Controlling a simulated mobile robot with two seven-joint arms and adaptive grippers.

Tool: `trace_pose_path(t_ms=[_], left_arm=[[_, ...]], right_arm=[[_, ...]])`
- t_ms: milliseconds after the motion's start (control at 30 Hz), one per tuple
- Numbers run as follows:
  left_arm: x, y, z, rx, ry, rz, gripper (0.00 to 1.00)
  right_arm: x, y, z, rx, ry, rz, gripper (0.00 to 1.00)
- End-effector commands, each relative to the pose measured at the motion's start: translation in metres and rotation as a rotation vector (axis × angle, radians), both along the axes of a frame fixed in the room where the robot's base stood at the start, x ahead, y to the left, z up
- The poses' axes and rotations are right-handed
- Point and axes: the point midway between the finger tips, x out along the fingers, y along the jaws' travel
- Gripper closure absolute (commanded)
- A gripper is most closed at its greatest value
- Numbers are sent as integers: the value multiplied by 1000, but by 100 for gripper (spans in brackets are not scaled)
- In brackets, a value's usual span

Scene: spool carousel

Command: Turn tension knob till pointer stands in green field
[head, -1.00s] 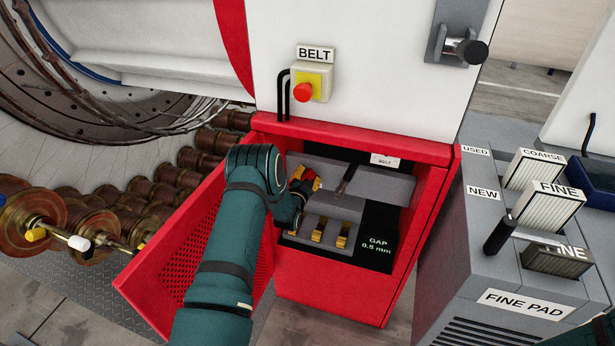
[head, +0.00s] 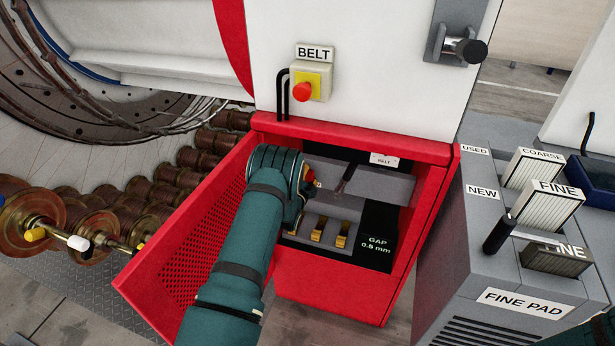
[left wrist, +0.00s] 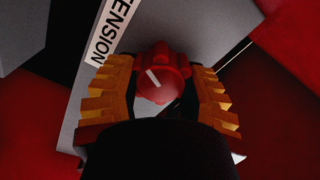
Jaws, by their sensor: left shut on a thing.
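The red tension knob (left wrist: 172,72) with a white line on it is in the middle of the left wrist view. The two ridged orange finger pads of my left gripper (left wrist: 160,95) are on either side of it, shut on it. A white label ending in "ENSION" (left wrist: 105,45) is beside the knob. In the head view a small red part of the knob (head: 310,175) shows past my left wrist, inside the open red cabinet (head: 355,135). The arm hides most of the gripper there. I cannot make out a pointer or green field. My right gripper is out of view.
The cabinet's perforated red door (head: 190,235) stands open at the left, close to my arm. A red button on a yellow box (head: 303,91) is above the cabinet. A grey pad stand (head: 450,215) is at the right. Copper-coloured spools (head: 95,225) are at the left.

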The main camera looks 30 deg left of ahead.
Motion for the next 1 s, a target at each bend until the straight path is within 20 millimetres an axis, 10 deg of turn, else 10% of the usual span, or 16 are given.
trace_pose_path(t_ms=[333,367,433,1000], left_arm=[[1,1,2,3,-3,1,94],[1,1,2,3,-3,1,52],[1,1,2,3,-3,1,28],[-22,-5,0,0,3,1,25]], right_arm=[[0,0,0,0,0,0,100],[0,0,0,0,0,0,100],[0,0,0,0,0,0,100],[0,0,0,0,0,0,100]])
